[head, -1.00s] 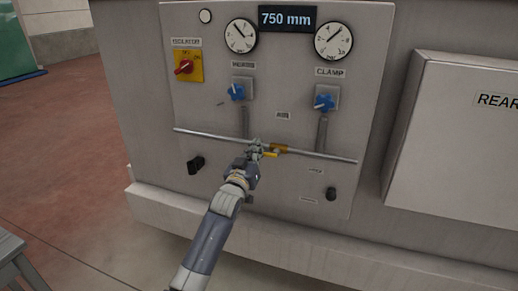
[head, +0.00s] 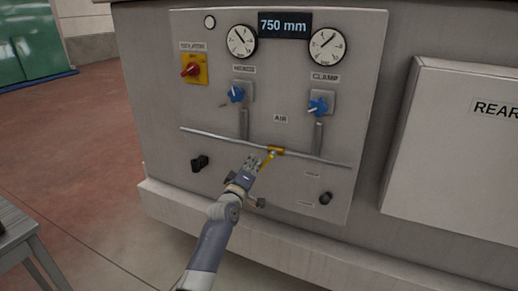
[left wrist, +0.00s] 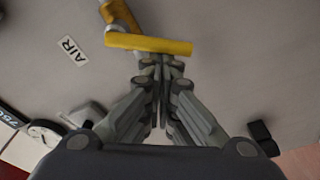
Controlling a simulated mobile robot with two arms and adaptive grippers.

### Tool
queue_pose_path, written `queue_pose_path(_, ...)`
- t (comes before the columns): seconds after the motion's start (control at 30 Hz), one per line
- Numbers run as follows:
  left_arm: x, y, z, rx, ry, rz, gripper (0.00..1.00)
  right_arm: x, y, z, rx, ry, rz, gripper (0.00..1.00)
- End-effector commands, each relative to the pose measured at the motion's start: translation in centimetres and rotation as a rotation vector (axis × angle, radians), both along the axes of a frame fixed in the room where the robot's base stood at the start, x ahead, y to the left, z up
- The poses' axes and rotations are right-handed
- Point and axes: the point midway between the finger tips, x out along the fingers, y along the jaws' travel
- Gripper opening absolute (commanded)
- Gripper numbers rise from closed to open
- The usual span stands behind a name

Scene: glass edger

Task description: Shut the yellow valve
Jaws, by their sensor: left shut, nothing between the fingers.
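The yellow valve (head: 276,150) sits on the thin horizontal pipe across the grey panel. Its yellow lever (head: 267,160) slants down and left from the valve body, at an angle to the pipe. My left gripper (head: 256,163) is shut and empty, its fingertips beside the lever's left side. In the left wrist view the lever (left wrist: 150,44) crosses just beyond the closed fingertips (left wrist: 161,62), with the valve body (left wrist: 120,14) at its left end. I cannot tell whether the fingertips touch the lever. My right gripper is not in view.
Two blue valve handles (head: 236,93) (head: 318,107) sit above the pipe, under two gauges. A red isolator knob (head: 191,70) is at upper left. Black knobs (head: 200,163) (head: 326,198) stick out below the pipe. A white box (head: 450,150) juts out at right.

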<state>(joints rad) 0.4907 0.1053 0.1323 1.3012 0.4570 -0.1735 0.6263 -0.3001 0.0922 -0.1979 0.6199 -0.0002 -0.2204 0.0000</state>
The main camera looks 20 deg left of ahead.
Motion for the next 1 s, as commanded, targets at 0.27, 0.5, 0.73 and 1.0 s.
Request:
queue_pose_path(0.27,0.0,-0.9,-1.2,-0.258,0.011,-0.001,0.00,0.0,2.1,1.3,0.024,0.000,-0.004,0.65)
queue_pose_path(0.5,0.0,-1.7,-1.9,-0.431,0.017,-0.002,0.00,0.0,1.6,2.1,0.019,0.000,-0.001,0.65)
queue_pose_path(0.73,-0.1,-2.1,-2.3,-0.534,0.020,-0.002,0.00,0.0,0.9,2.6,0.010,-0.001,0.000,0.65)
queue_pose_path(1.0,-0.1,-2.3,-2.5,-0.582,0.021,-0.002,0.00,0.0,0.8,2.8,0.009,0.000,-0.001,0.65)
